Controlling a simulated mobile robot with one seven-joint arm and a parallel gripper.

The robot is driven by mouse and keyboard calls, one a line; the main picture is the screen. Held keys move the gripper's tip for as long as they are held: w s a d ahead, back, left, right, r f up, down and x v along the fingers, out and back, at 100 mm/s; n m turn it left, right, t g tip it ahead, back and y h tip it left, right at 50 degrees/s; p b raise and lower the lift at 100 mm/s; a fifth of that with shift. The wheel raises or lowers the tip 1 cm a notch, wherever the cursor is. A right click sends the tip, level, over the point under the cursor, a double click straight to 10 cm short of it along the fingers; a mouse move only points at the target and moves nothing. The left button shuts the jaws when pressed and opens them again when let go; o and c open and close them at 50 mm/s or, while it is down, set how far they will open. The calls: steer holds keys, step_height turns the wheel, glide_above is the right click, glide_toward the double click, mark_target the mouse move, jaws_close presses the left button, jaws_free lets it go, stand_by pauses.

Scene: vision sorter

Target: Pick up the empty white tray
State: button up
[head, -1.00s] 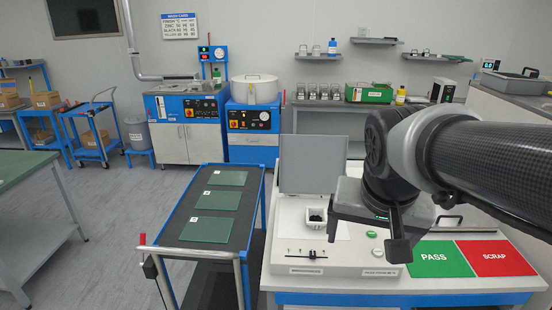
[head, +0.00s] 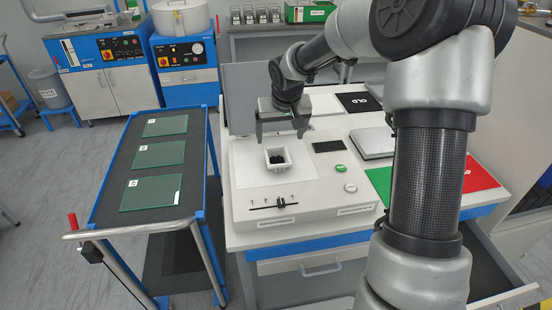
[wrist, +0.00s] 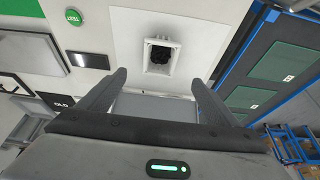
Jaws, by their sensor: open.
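A small square white tray (head: 279,170) stands upright on the white pad of the inspection machine. It is not empty: dark pieces (head: 277,158) lie inside it. The tray also shows in the wrist view (wrist: 158,71), with the black pieces in it. My gripper (head: 280,136) points down just behind and above the tray in the head view, its fingers spread apart. In the wrist view the open fingers (wrist: 159,78) straddle the tray's column of the picture, with the tray just past the tips. Nothing is between the fingers, and they do not appear to touch the tray.
A grey upright panel (head: 250,85) stands behind the pad. A small dark display (head: 328,146), a green button (head: 339,169) and a slider (head: 272,204) surround the pad. A flat grey box (head: 374,141) lies to the right. A blue cart (head: 119,219) with green plates stands left.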

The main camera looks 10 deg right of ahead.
glide_toward(277, 160)
steer(key=shift+w+a+f, duration=0.15)
steer(key=shift+w+f, duration=0.1)
steer(key=shift+f, duration=0.2)
steer(key=x, duration=0.5)
steer(key=shift+s+f+b, duration=0.1)
steer(key=shift+f+b, duration=0.05)
steer(key=shift+b, duration=0.25)
steer(key=c, duration=1.2)
